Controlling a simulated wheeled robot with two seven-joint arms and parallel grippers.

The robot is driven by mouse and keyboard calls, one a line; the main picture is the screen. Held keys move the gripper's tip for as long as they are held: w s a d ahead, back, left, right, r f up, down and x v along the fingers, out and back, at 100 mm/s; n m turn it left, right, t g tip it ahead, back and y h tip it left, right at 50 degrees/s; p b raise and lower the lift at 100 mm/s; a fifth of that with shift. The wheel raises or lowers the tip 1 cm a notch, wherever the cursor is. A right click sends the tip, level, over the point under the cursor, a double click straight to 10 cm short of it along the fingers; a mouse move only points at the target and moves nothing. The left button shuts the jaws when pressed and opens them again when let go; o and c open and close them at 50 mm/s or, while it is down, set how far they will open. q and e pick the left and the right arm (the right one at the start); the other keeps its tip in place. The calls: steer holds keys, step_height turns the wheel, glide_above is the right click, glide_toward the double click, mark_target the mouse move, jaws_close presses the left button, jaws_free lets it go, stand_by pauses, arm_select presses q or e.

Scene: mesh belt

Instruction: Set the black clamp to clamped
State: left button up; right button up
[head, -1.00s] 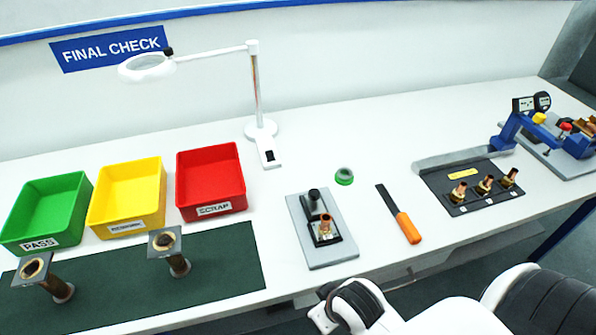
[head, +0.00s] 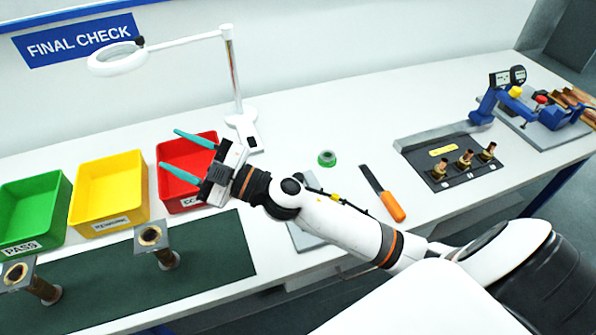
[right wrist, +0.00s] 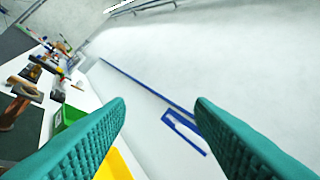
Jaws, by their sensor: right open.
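The black clamp is hidden behind my right forearm in the head view. Only parts of its grey base plate (head: 304,239) show beside the arm. My right gripper (head: 169,148) has teal fingers spread wide with nothing between them. It is in front of the red bin in the picture, to the left of the plate. In the right wrist view the open fingers (right wrist: 160,103) frame the wall, with no clamp in sight. My left gripper is not in view.
A red bin (head: 164,191), yellow bin (head: 138,192) and green bin (head: 60,190) stand at left. A magnifier lamp (head: 231,75) stands behind the gripper. Green tape (head: 326,158) and an orange-handled tool (head: 393,208) lie right of the arm. A black tray (head: 437,182) holds brass fittings.

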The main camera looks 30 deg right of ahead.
steer(key=a+n+g+y, duration=0.3)
steer(key=n+g+y, duration=0.1)
steer(key=n+g, duration=0.2)
steer(key=n+g+h, duration=0.2)
steer(key=g+h, duration=0.9)
steer(key=h, duration=0.7)
glide_above(298, 176)
step_height(298, 176, down, 10)
step_height(298, 176, down, 10)
steer(key=p, duration=0.4)
steer(key=shift+p, duration=0.4)
steer(key=shift+f, duration=0.65)
jaws_close()
